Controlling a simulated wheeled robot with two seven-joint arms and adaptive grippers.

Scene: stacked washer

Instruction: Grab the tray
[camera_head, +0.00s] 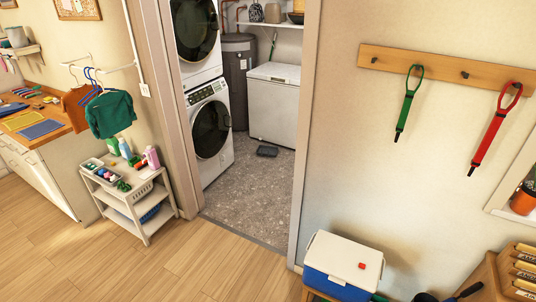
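No single thing is plainly the tray. A small grey holder with compartments and small items (107,175) sits on top of the white shelf cart (132,212), left of the doorway. A flat dark tray-like object (267,151) lies on the grey floor inside the doorway, in front of the white chest; I cannot tell what it is. Neither of my grippers shows in the head view.
Stacked white washers (209,130) stand inside the doorway, beside a white chest (274,104). A blue and white cooler (342,267) stands at the bottom, right of the doorway. Bottles (152,157) crowd the cart top. The wooden floor (215,265) before the doorway is clear.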

